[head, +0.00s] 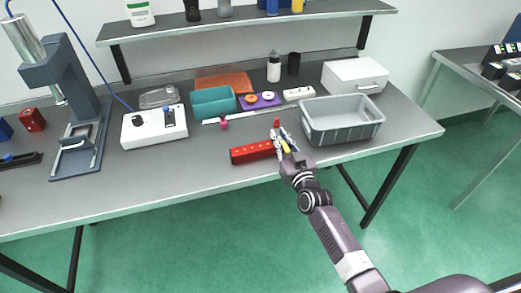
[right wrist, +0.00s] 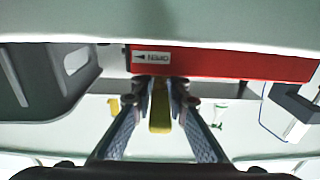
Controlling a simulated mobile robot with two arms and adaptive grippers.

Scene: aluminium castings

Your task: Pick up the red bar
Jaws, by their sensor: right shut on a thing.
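The red bar (head: 252,152) lies near the front of the table, with round spots along its top. In the right wrist view the bar (right wrist: 235,64) runs across the upper part, with a white label reading OPEN near its left end. My right gripper (head: 280,135) is at the bar's right end in the head view. In the right wrist view its fingers (right wrist: 158,88) are closed at the bar near the label. A yellow piece (right wrist: 159,108) shows between them, meeting the bar's edge; the exact contact is partly hidden. My left gripper is not in view.
A grey bin (head: 342,136) stands just right of my right gripper. A small red object (head: 276,122) is just beyond the fingertips. A white control box (head: 155,127) stands left; the front table strip is clear.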

